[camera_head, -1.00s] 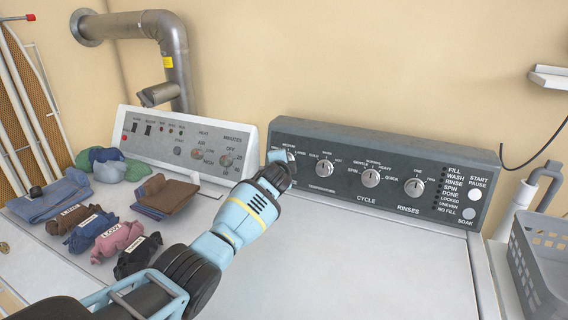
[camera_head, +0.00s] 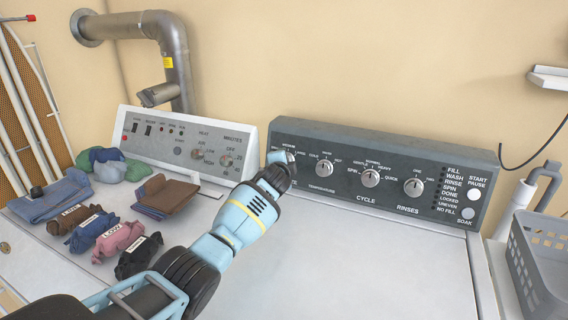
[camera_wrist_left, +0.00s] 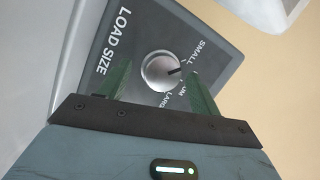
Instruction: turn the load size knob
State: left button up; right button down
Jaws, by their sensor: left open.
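The load size knob (camera_wrist_left: 160,71) is a round silver dial on the dark washer panel, beside the LOAD SIZE label (camera_wrist_left: 114,40) in the left wrist view. Its dark pointer mark lies between SMALL and the partly hidden medium label. My left gripper (camera_wrist_left: 161,86) is open, with one green finger on each side of the knob; I cannot tell whether they touch it. In the head view the left gripper (camera_head: 279,159) is at the panel's left end and hides most of the knob. My right gripper is not in view.
The temperature knob (camera_head: 323,168), cycle knob (camera_head: 370,178) and rinses knob (camera_head: 413,187) sit to the right on the same panel. Folded towels (camera_head: 50,195) and labelled bundles (camera_head: 120,240) lie on the left machine. A grey basket (camera_head: 545,265) stands at right. The washer top is clear.

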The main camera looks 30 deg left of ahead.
pick_arm(q)
jog(key=p+v, duration=0.2)
jog(key=v, duration=0.5)
jog(key=shift+s+p, duration=0.15)
jog(key=shift+p, duration=0.2)
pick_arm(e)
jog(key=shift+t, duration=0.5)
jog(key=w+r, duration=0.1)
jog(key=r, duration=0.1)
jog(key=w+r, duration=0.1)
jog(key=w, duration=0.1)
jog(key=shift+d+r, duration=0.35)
pick_arm(q)
jog(key=shift+r, duration=0.1)
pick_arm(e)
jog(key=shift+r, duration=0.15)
